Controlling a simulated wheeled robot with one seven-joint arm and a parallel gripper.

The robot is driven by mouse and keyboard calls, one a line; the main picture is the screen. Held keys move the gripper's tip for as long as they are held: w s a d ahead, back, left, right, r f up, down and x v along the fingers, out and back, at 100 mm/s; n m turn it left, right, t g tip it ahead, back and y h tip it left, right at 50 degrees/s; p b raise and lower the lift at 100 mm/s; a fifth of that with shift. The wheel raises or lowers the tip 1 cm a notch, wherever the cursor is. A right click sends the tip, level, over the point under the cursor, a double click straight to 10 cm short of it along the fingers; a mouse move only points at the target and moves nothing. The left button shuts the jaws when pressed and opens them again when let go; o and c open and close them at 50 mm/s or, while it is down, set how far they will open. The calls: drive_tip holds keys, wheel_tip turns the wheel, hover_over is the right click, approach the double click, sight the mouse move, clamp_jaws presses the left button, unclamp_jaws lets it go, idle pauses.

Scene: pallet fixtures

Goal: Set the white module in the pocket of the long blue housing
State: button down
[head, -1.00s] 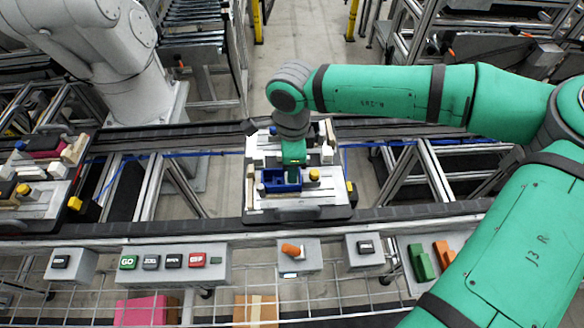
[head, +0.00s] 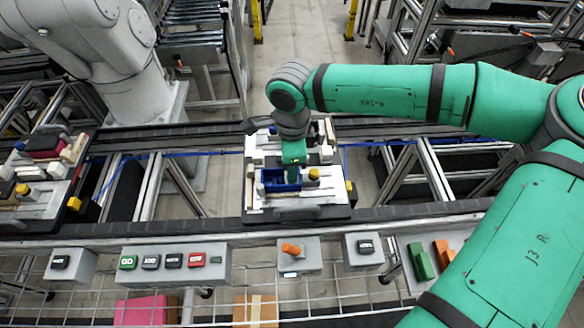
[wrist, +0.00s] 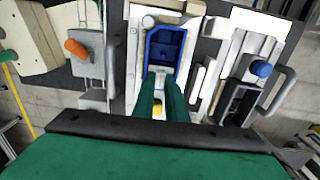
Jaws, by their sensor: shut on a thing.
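The long blue housing (head: 282,183) sits on the light fixture plate of the middle pallet, and its open pocket faces up. In the wrist view the blue housing (wrist: 166,50) lies just beyond my fingertips. My gripper (head: 291,174) points down over the housing, and its green fingers (wrist: 160,84) reach the housing's near end. A small white piece (wrist: 157,70), which looks like the white module, shows at the fingertips, mostly hidden by them. I cannot tell whether it touches the pocket floor.
A yellow knob (head: 314,174) stands right beside the housing. White blocks and rails crowd the pallet. A second loaded pallet (head: 40,175) is at the left on the conveyor. A control box with an orange lever (head: 292,250) and button boxes line the front.

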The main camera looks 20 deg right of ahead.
drive_tip(key=shift+f, duration=0.75)
idle(0.6)
drive_tip(key=c, duration=2.1)
unclamp_jaws()
drive_tip(key=shift+r, duration=0.2)
drive_tip(key=shift+r, duration=1.1)
drive_tip(key=shift+o, duration=0.6)
drive_tip(key=o, duration=0.4)
drive_tip(key=shift+o, duration=0.2)
drive_tip(key=shift+r, duration=0.15)
